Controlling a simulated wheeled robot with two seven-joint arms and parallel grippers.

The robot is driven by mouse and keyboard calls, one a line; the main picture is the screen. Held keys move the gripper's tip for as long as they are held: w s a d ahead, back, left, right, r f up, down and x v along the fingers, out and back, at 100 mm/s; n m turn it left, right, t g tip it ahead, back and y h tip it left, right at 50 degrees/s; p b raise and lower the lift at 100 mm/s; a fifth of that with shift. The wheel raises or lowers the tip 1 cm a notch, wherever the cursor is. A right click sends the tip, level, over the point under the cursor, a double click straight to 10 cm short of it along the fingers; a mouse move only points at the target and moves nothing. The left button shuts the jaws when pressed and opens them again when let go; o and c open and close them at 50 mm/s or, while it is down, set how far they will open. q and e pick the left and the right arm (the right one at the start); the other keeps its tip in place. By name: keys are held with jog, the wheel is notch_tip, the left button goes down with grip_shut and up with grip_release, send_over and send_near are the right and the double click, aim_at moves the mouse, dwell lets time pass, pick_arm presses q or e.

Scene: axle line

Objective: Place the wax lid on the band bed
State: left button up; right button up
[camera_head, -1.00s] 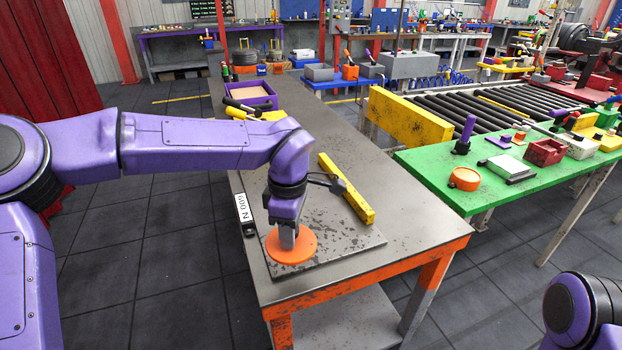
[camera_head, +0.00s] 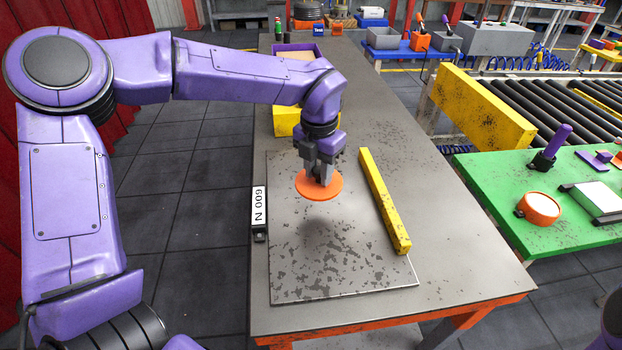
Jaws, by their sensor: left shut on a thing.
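An orange round disc (camera_head: 331,189), which looks like the wax lid, is held flat in my left gripper (camera_head: 320,176). The fingers point down and are shut on its raised middle, which they partly hide. The disc hangs above the far part of a grey speckled plate (camera_head: 330,265), with its shadow on the plate just nearer to me. The plate lies on the grey workbench; I take it to be the band bed, but no label confirms this. My right gripper is out of view.
A yellow bar (camera_head: 385,201) lies along the plate's right side. A "600 N" block (camera_head: 259,212) stands at its left edge. Yellow blocks (camera_head: 287,121) and a purple bin (camera_head: 302,50) lie behind. The green table (camera_head: 470,185) at right holds an orange-rimmed round tin (camera_head: 540,208).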

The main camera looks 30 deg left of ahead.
aim_at(313, 181)
pick_arm(q)
jog(key=w+a+f, duration=0.1)
jog(key=w+f, duration=0.2)
jog(key=w+a+f, duration=0.1)
jog(key=f, duration=0.1)
jog(key=shift+w+a+f+p, duration=0.15)
jog(key=shift+a+f+p, duration=0.1)
jog(key=shift+a+p, duration=0.1)
jog(key=f, duration=0.3)
jog(key=shift+s+a, duration=0.35)
jog(key=shift+s, duration=0.05)
jog(key=shift+s+f, duration=0.1)
jog(key=shift+w+f, duration=0.2)
jog(key=shift+w, duration=0.1)
jog(key=o, duration=1.1)
jog(key=shift+s+r, duration=0.1)
jog(key=shift+s, duration=0.05)
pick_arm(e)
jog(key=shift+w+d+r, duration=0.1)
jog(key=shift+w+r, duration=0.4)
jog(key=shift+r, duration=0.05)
pick_arm(q)
jog(key=shift+r, duration=0.4)
notch_tip(313, 181, up, 11)
jog(key=shift+r+b, duration=0.15)
jog(key=shift+b, duration=0.25)
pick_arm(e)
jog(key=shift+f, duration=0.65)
